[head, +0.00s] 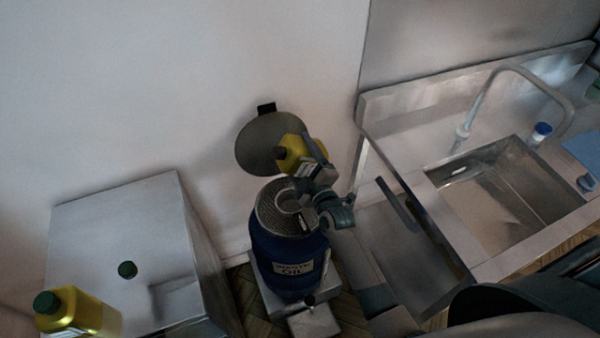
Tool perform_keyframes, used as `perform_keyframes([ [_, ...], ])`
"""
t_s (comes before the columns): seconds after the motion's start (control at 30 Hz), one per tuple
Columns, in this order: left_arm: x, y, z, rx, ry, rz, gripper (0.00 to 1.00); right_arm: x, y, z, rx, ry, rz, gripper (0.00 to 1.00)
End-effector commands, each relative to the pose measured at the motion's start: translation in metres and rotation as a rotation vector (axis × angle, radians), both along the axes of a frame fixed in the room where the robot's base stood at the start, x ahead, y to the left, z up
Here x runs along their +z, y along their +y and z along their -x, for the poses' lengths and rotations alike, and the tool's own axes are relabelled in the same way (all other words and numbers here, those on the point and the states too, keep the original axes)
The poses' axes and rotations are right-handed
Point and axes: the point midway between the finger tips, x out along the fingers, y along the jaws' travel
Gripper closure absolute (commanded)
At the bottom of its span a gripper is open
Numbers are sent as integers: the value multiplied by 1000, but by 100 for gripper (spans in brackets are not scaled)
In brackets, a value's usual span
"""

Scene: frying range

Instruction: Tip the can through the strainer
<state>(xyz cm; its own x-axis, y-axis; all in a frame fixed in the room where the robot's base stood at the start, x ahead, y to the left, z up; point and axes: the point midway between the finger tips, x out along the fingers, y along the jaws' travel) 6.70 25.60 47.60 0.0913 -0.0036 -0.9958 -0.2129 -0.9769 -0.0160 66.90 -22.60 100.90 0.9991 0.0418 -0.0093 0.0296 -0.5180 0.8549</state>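A yellow can (292,160) is held on its side above the drum, its dark mouth end towards the left. My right gripper (316,166) is shut on it, with the wrist below. The drum's round lid (258,135) stands raised behind the can. No stream of oil can be made out. My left gripper is not in view.
A loose green cap (127,269) lies on the cabinet. A steel sink (500,195) with a tap (485,95) is at right. A wall stands behind.

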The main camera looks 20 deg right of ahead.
Motion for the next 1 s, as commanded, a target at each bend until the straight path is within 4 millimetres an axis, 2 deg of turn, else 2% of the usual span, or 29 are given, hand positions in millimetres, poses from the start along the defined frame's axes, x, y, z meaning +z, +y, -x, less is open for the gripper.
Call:
perform_keyframes([
  [0.7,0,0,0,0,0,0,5,18,0,0,1,37,-966,61],
  [1.0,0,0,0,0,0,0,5,19,0,0,0,39,-1025,61],
])
